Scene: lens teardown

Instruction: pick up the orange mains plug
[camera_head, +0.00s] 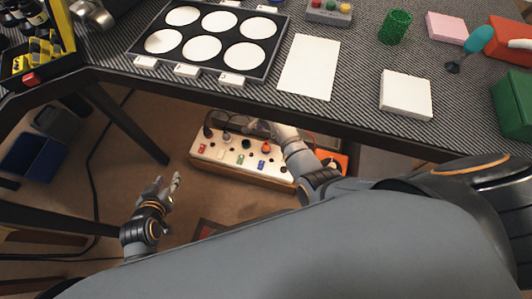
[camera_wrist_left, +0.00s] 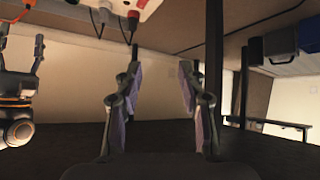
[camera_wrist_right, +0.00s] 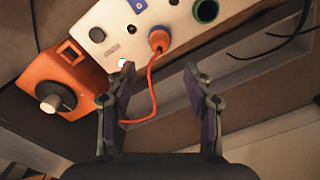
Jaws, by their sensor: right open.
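The orange mains plug (camera_wrist_right: 158,40) sits in a socket of the white power strip (camera_wrist_right: 120,25), below the table. An orange cable runs from it past my right gripper's left finger. In the head view the plug (camera_head: 266,148) shows small on the strip (camera_head: 225,157). My right gripper (camera_wrist_right: 159,72) is open and empty, its fingertips apart, with the plug ahead between and beyond them. In the head view it is near the back of the strip, partly hidden. My left gripper (camera_wrist_left: 160,66) is open and empty, held left of the strip in the head view.
An orange box with a knob (camera_wrist_right: 60,85) adjoins the strip's end. Other plugs and dark cords stand in the strip. The table edge (camera_head: 230,97) overhangs, with a table leg (camera_head: 130,125) at left. Blue bins (camera_head: 30,152) stand far left; the floor between is open.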

